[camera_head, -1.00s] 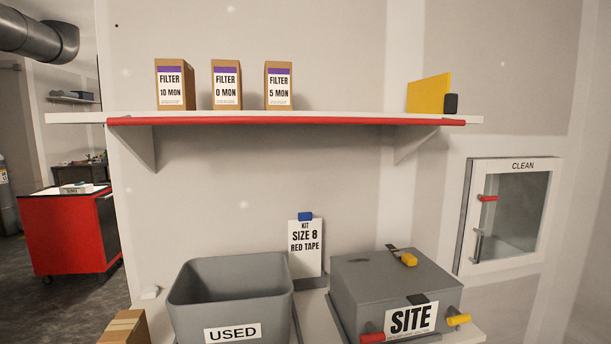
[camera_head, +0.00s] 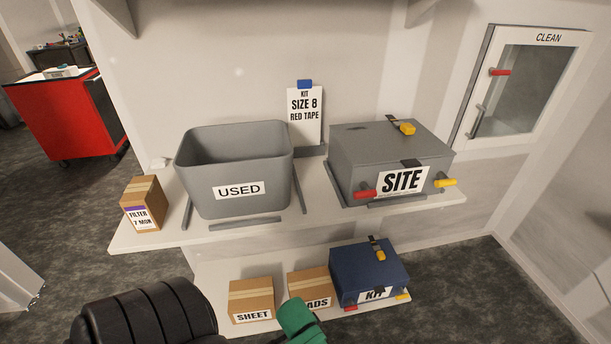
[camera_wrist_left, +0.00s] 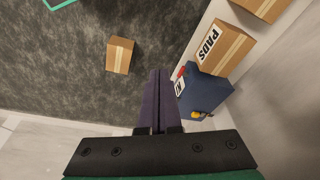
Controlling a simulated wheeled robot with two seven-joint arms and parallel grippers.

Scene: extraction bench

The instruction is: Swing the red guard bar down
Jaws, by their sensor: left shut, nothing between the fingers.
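The long red bar along the front edge of the upper shelf, seen a second ago, is out of the head view now. Only the shelf's brackets (camera_head: 118,14) show at the top. My left gripper (camera_wrist_left: 158,74) is shut and empty in the left wrist view, its dark purple fingers together. It points toward the floor beside the blue KIT box (camera_wrist_left: 208,88), apart from it as far as I can tell. Its fingers do not show in the head view. My right gripper is not in view.
The bench (camera_head: 240,238) holds the grey USED bin (camera_head: 240,165), the grey SITE box (camera_head: 370,160) and a FILTER box (camera_head: 147,188). Below are SHEET (camera_head: 251,296) and PADS boxes. The CLEAN cabinet (camera_head: 485,95) hangs at right. Another carton (camera_wrist_left: 120,55) lies on the floor.

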